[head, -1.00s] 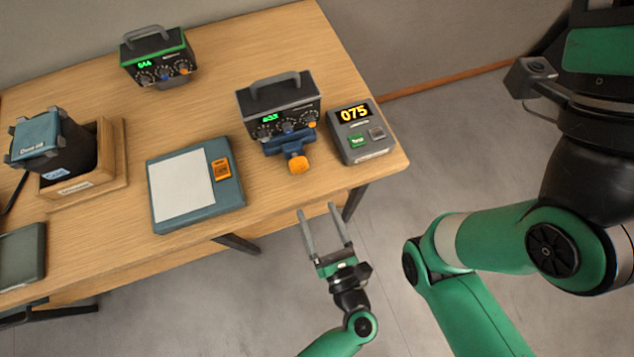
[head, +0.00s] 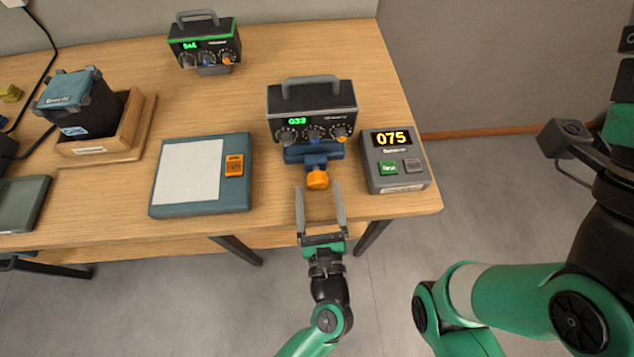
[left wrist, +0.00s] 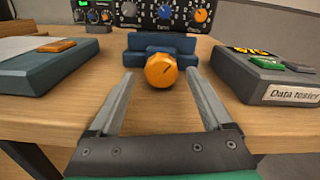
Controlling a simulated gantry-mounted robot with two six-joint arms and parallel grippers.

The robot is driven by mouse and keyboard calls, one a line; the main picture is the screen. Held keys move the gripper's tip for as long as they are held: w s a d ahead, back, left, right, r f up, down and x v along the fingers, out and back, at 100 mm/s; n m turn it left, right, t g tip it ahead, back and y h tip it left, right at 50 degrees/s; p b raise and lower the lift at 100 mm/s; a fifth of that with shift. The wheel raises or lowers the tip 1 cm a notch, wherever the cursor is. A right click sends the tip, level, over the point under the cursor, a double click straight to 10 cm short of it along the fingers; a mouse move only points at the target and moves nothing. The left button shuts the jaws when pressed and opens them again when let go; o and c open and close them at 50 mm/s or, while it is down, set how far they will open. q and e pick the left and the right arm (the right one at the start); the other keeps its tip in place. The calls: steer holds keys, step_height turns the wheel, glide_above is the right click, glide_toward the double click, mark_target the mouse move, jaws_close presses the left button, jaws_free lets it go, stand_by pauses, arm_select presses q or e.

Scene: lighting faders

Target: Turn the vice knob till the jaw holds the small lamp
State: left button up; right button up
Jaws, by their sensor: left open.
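The blue vice (head: 313,154) sits at the front of the table, at the foot of a black box with dials. Its orange knob (head: 317,179) faces the table's front edge. In the left wrist view the knob (left wrist: 161,70) shows between the fingertips, a little beyond them, with the blue vice body (left wrist: 160,46) behind it. My left gripper (head: 319,190) is open and empty, its fingers pointing at the knob from the front, one to each side. I cannot make out a small lamp in the vice.
The black dial box (head: 311,107) stands directly behind the vice. A grey tester reading 075 (head: 395,177) stands close on the right, and a blue-grey pad with an orange button (head: 244,195) on the left. Another dial box (head: 204,43) and a wooden tray (head: 145,120) are farther off.

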mark_target(318, 187)
arm_select(q)
steer(key=w, duration=0.3)
steer(key=shift+w+b, duration=0.2)
steer(key=shift+b, duration=0.1)
steer(key=shift+a, duration=0.1)
jaws_close()
steer(key=shift+r+m+p, duration=0.15)
steer(key=shift+m+p, duration=0.35)
steer(key=shift+p, duration=0.25)
steer(key=shift+m+p, duration=1.05)
steer(key=shift+m, duration=0.05)
steer(key=shift+m+p, duration=0.8)
steer(key=shift+m, duration=0.2)
steer(key=shift+m+p, duration=0.5)
steer(key=shift+m, duration=0.3)
